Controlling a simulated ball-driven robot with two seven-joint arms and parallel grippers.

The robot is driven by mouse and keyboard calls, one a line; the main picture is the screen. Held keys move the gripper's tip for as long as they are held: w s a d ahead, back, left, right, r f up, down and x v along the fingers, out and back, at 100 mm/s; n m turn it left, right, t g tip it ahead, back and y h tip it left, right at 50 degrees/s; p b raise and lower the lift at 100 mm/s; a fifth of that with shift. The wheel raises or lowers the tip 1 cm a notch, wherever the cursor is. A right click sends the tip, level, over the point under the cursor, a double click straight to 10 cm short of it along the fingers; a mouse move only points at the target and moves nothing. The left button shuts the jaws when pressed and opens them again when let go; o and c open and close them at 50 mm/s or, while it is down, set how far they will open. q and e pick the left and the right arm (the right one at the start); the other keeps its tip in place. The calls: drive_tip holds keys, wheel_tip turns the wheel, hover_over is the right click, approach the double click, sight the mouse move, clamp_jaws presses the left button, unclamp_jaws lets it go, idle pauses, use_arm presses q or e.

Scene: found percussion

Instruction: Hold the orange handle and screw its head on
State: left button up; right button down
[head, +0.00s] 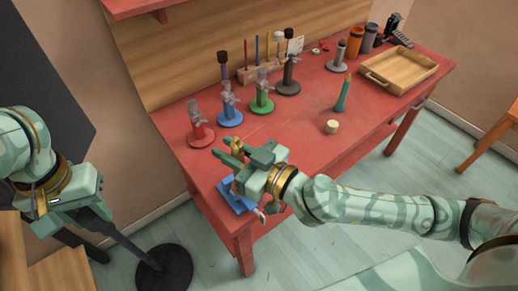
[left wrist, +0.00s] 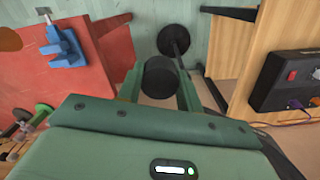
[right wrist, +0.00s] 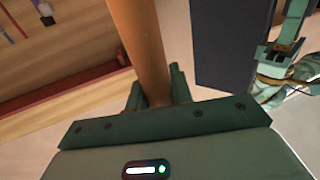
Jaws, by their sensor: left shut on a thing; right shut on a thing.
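My right gripper (head: 230,155) is shut on the orange handle (right wrist: 143,45), above the left end of the red bench. In the right wrist view the handle runs up and away from between the fingers. In the head view only a small part of it shows. My left gripper (head: 100,220) is off the bench at the left, beside the floor stand. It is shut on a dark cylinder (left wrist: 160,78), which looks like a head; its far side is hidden. Handle and cylinder are well apart. My left gripper also shows in the right wrist view (right wrist: 275,60).
A blue clamp (head: 236,196) sits at the bench's front left corner. Several coloured stands, including a red one (head: 201,134), line the back. A dark floor stand (head: 163,270) is at the left.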

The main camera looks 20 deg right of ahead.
idle(0.3)
use_arm(q)
drive_tip(key=shift+w+r, duration=0.15)
drive_tip(key=shift+r, duration=0.05)
drive_tip(key=w+d+r+m, duration=0.35)
drive_tip(key=d+r, duration=0.45)
drive_tip(key=d, duration=0.6)
approach(237, 147)
drive_tip(key=shift+w+a+r, duration=0.35)
drive_tip(key=shift+w+a, duration=0.05)
drive_tip(key=shift+w, duration=0.05)
drive_tip(key=shift+f, duration=0.1)
drive_tip(key=shift+f, duration=1.9)
drive_tip(key=shift+s, duration=0.1)
